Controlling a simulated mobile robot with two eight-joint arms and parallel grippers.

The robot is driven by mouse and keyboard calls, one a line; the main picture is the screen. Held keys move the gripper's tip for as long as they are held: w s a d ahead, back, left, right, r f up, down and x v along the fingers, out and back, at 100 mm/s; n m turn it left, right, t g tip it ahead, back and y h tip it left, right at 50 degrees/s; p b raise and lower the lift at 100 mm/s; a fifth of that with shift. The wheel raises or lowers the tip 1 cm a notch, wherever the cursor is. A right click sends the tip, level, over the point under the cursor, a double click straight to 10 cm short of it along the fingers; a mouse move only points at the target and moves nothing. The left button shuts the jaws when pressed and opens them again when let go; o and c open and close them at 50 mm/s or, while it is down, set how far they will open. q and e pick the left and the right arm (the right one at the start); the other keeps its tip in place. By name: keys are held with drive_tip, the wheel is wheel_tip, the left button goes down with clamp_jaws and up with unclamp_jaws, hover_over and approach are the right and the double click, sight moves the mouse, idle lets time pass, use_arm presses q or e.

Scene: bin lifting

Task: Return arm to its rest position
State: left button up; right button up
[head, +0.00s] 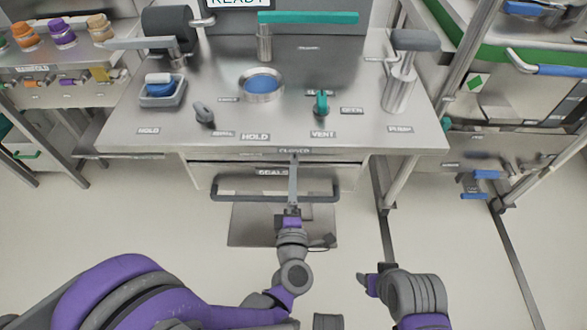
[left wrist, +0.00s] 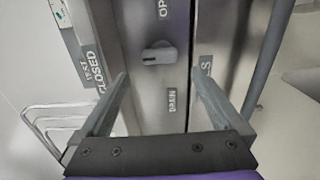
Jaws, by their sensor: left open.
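My left gripper (head: 293,168) reaches up in front of the workbench (head: 420,138), over the grey bar handle (head: 240,190) of the drawer (head: 225,172) labelled SEALS. In the left wrist view the left gripper (left wrist: 160,82) has its two fingers spread wide with nothing held between them. Beyond them are the bench edge and a grey knob (left wrist: 159,54). In the head view I cannot tell whether the fingers touch the handle or bench. My right gripper (head: 368,283) is low at the right, over the floor, clear of the bench; its jaw state does not show clearly.
On the bench stand a round cup with blue inside (head: 261,86), a blue block in a tray (head: 162,90), a green vent knob (head: 321,103) and a pump lever (head: 402,75). Side racks flank the bench left and right. Floor in front is mostly clear.

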use_arm(q)
drive_tip(key=shift+s, duration=0.75)
